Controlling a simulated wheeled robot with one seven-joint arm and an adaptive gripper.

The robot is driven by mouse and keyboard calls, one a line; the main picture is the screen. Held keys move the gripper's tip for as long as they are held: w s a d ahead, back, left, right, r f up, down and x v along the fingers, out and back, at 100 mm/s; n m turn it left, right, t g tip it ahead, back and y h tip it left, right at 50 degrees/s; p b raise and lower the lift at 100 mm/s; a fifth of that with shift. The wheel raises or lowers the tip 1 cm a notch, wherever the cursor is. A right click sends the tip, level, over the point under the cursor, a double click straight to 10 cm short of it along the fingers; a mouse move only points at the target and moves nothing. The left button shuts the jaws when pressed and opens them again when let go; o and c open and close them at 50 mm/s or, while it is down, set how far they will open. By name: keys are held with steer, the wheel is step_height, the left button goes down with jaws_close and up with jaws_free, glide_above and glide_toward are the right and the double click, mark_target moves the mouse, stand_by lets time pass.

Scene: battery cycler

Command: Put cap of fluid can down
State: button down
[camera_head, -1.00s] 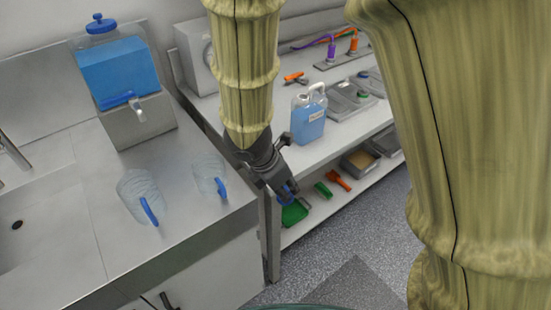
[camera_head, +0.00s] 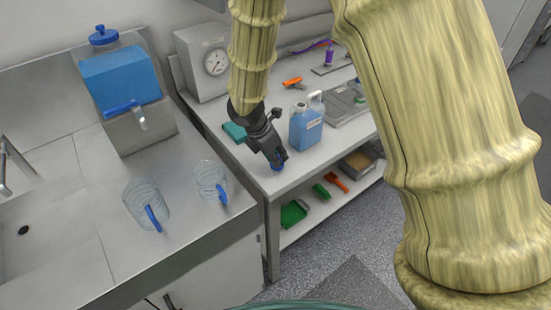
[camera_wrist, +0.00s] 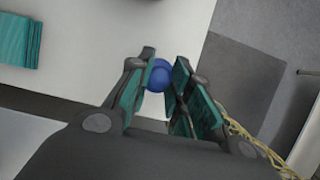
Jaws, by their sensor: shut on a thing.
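My gripper (camera_head: 275,161) is shut on the blue cap (camera_head: 277,167) at the near left corner of the white bench. The wrist view shows the round blue cap (camera_wrist: 159,75) between the teal-padded fingers, with the bench top behind it. I cannot tell whether the cap touches the bench. The fluid can (camera_head: 306,125), a jug with blue liquid and a white handle, stands upright on the bench to the right of my gripper, apart from it. Its neck has no cap on it.
The white bench (camera_head: 318,158) has a teal block (camera_head: 234,132), a dial gauge box (camera_head: 207,62) and an orange tool (camera_head: 292,82) on it. A lower shelf holds a green tray (camera_head: 293,213).

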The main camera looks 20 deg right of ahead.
steer(key=shift+w, duration=0.45)
steer(key=shift+f+p, duration=0.6)
steer(key=shift+f, duration=1.2)
steer(key=shift+d+f, duration=0.1)
steer(key=shift+f, duration=0.05)
steer(key=c, duration=1.3)
jaws_free()
steer(key=b+v, duration=0.1)
steer(key=v, duration=1.1)
